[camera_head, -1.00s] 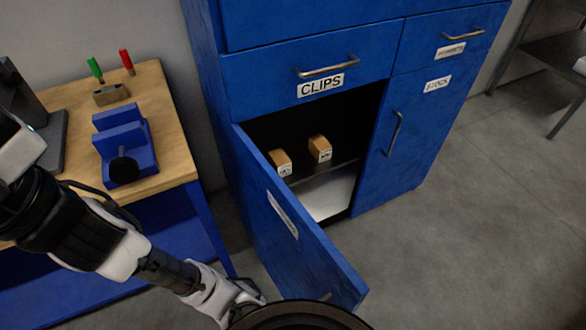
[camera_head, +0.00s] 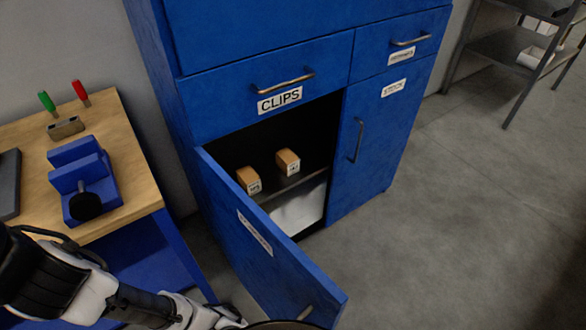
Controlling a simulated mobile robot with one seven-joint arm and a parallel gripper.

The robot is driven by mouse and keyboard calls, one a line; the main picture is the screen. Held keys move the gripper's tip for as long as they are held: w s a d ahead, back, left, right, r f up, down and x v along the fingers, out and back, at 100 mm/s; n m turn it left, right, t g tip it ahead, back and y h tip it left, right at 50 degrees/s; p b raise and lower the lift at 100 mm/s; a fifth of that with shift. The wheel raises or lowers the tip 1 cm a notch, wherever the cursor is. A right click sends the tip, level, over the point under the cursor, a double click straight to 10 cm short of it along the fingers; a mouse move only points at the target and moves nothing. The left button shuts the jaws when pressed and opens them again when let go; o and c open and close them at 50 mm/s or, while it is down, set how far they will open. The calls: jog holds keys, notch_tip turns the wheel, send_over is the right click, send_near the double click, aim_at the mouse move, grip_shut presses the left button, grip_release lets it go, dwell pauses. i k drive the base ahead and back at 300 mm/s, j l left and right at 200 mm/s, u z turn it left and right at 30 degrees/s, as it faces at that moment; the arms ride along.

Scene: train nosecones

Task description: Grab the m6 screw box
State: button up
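Two small tan boxes with white labels stand on the upper shelf inside the open lower-left compartment of the blue cabinet (camera_head: 220,108). The left box (camera_head: 248,179) is nearer the door, and the right box (camera_head: 288,161) sits a little further right. Their labels are too small to read, so I cannot tell which is the m6 screw box. My arm comes in from the lower left, in front of the workbench and outside the cabinet. Its end runs to the bottom edge of the picture, and my gripper's fingers are not visible.
The cabinet's open door (camera_head: 265,245) swings out towards me, beside my arm. A wooden workbench (camera_head: 130,185) with a blue vise (camera_head: 85,180) stands at the left. A white item (camera_head: 298,208) lies below the boxes. A grey rack (camera_head: 490,50) stands back right. The floor at right is clear.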

aim_at(287, 160)
jog(key=k, duration=0.3)
jog(key=k+z, duration=0.2)
jog(key=z, duration=0.15)
jog(key=k+z, duration=0.15)
jog(key=z, duration=0.25)
jog(key=l+z, duration=0.1)
jog(key=z, duration=0.3)
jog(key=i+z, duration=0.15)
jog(key=z, duration=0.25)
jog(key=i+z, duration=0.1)
jog(key=z, duration=0.3)
jog(key=i+j, duration=0.1)
jog(key=i, duration=0.5)
jog(key=i+j, duration=0.15)
jog(key=i, duration=0.45)
jog(key=i+l+u, duration=0.1)
jog(key=i+u, duration=0.2)
jog(key=i, duration=1)
jog(key=i+u, duration=0.1)
jog(key=u, duration=0.3)
jog(key=i+u, duration=0.1)
jog(key=u, duration=0.25)
jog(key=i+l+u, duration=0.1)
jog(key=u, duration=1.65)
